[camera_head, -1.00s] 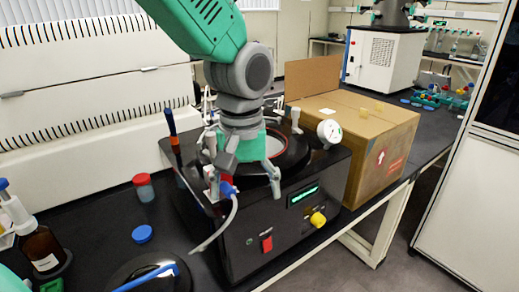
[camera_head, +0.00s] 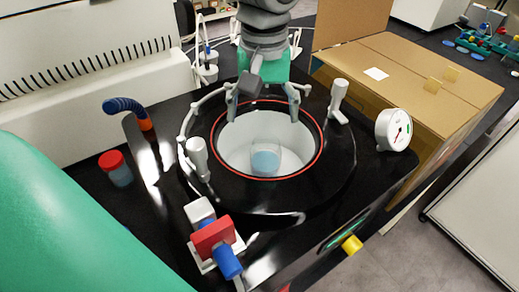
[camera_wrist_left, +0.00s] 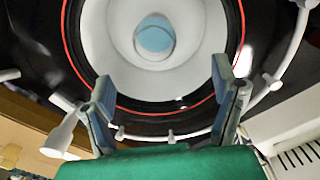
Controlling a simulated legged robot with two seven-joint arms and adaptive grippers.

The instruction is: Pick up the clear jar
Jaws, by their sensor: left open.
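The clear jar (camera_head: 266,159) stands on the floor of the freeze dryer's round white chamber, with something light blue in it. It also shows in the left wrist view (camera_wrist_left: 154,38), near the top. My left gripper (camera_head: 263,108) is open and empty, above the back part of the chamber's mouth. Its two fingers are spread apart, higher than the jar and not touching it. In the left wrist view the left gripper (camera_wrist_left: 163,85) shows both fingers at the near side of the red-ringed opening. My right gripper is not in view.
The black freeze dryer (camera_head: 330,205) has upright handles around the chamber, a pressure gauge (camera_head: 394,130) at right and a red-and-blue valve (camera_head: 215,243) in front. A cardboard box (camera_head: 400,80) stands at right. A red-capped jar (camera_head: 115,168) is at left.

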